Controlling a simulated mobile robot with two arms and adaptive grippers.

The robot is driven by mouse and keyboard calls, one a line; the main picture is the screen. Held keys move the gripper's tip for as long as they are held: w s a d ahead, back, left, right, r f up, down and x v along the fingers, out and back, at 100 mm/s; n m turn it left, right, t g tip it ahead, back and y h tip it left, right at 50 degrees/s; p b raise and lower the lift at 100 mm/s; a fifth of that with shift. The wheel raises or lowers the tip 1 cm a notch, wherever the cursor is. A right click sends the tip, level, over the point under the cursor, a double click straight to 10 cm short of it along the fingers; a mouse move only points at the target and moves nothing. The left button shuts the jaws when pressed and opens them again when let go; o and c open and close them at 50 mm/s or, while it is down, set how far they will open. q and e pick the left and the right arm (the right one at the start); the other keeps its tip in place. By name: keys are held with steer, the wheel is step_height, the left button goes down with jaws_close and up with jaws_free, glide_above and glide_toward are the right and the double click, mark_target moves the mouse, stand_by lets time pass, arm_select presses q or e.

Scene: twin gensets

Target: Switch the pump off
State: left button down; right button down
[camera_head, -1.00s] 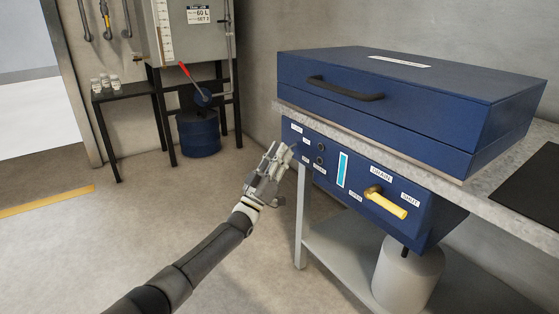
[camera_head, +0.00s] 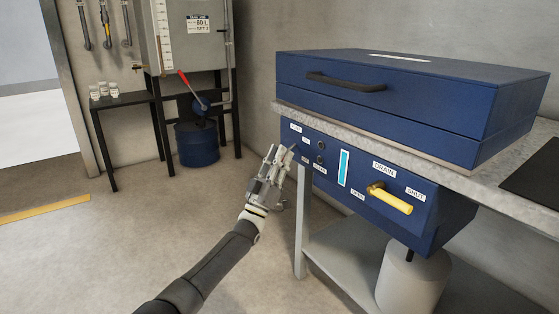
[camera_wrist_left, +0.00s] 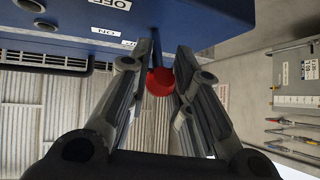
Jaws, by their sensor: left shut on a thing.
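My left gripper (camera_head: 280,155) is at the left end of the blue control panel (camera_head: 330,165) under the worktop. In the left wrist view, my left gripper (camera_wrist_left: 165,75) has its fingers on both sides of a switch with a red ball knob (camera_wrist_left: 160,81) on a dark stem, and is shut on it. The stem comes out of the blue panel. An OFF label (camera_wrist_left: 110,4) and an ON label (camera_wrist_left: 103,31), both upside down, are on the panel to the knob's left. The fingers hide the switch in the head view. My right gripper is not in view.
A yellow drain handle (camera_head: 390,201) is on the panel's right part, above a grey container (camera_head: 412,280). A large blue case (camera_head: 400,95) sits on the worktop. A tank with a red lever (camera_head: 187,82) and a blue drum (camera_head: 197,142) stands at the back. Floor at left is clear.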

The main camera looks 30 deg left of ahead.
arm_select(q)
steer(key=shift+f, duration=0.1)
steer(key=c, duration=1.3)
jaws_free()
steer(key=shift+o, duration=0.2)
steer(key=v, duration=1.2)
